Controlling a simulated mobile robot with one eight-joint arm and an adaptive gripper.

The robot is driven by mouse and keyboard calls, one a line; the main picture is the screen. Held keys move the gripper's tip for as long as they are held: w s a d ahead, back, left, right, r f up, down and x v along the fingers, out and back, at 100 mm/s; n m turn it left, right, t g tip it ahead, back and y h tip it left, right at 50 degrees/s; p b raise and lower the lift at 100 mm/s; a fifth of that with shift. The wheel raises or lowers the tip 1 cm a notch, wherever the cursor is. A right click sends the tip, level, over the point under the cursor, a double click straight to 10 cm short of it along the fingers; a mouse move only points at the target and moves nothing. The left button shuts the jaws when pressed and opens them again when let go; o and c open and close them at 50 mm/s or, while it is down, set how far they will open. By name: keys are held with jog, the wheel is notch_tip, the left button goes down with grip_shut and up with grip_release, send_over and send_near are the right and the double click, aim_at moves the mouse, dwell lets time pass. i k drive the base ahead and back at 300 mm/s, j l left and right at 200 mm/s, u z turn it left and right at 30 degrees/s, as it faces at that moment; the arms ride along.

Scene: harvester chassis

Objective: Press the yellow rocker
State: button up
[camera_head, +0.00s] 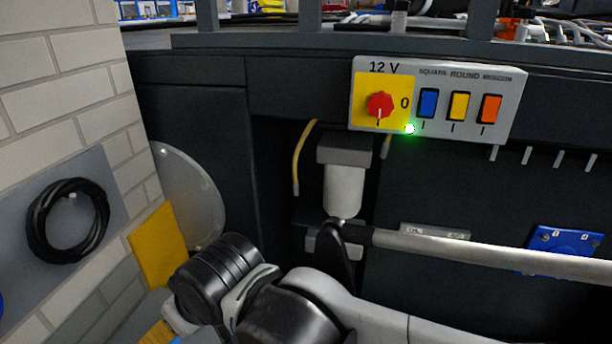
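The yellow rocker (458,106) is on a light grey switch panel (438,76), between a blue rocker (427,103) on its left and an orange rocker (489,109) on its right. The label above it reads ROUND. A short dark mark is below it. Nothing covers it. Part of my arm (285,315) shows low in the picture, below and left of the panel and apart from it. I cannot make out my gripper's fingers.
A red knob (380,104) on a yellow plate is left of the rockers, with a lit green light (410,129) below. A silver bar (490,252) crosses low right. A white canister (344,190) hangs below the panel. A brick wall (60,90) stands left.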

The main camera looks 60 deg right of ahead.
aim_at(460, 101)
jog(key=z, duration=0.45)
jog(key=l+z, duration=0.1)
jog(key=z, duration=0.35)
jog(key=l+z, duration=0.1)
jog(key=z, duration=1.3)
jog(key=i+l, duration=0.05)
